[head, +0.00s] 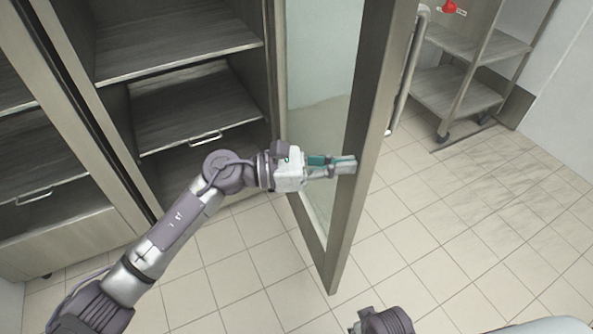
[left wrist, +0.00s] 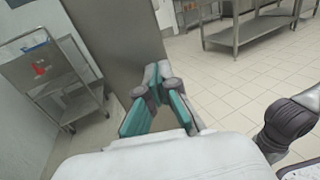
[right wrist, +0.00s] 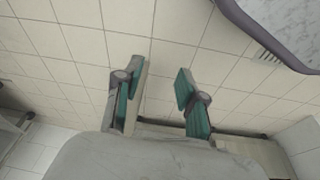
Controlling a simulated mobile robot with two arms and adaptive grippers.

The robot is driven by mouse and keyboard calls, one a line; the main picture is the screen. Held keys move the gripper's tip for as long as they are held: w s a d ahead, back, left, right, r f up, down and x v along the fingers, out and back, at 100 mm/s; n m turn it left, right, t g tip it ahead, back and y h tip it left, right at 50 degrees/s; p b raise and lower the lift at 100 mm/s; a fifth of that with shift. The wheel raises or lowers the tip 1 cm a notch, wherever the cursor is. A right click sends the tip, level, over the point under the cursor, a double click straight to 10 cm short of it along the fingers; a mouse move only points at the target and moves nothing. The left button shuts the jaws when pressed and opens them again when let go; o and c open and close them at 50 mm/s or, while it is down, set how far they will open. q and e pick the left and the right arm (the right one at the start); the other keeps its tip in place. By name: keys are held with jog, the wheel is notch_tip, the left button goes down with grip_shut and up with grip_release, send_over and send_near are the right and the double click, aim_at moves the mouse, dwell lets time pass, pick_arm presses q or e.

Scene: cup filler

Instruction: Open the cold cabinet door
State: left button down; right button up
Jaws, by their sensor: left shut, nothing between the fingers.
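The cold cabinet door (head: 355,125), a glass pane in a grey metal frame, stands swung out from the cabinet (head: 180,62), whose shelves are exposed. Its long bar handle (head: 408,75) is on the far right face. My left gripper (head: 346,164) is shut and empty, its tips at the inner side of the door frame; whether they touch cannot be told. In the left wrist view, the shut fingers (left wrist: 155,78) are in front of the grey door (left wrist: 118,40). My right gripper (right wrist: 155,82) is open and empty above the tiled floor.
A metal cart (head: 462,85) with a red object (head: 450,6) stands beyond the door by the wall. Another framed cabinet section (head: 45,165) is at the left. The tiled floor (head: 450,230) right of the door is clear.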

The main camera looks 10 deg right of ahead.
pick_arm(q)
jog(key=w+d+n+t, duration=0.1)
jog(key=d+t, duration=0.1)
jog(key=d, duration=0.5)
jog(key=shift+d+p, duration=0.35)
jog(key=shift+p, duration=0.1)
pick_arm(e)
jog(key=f, duration=0.3)
jog(key=shift+s, duration=0.4)
jog(key=shift+r, duration=0.1)
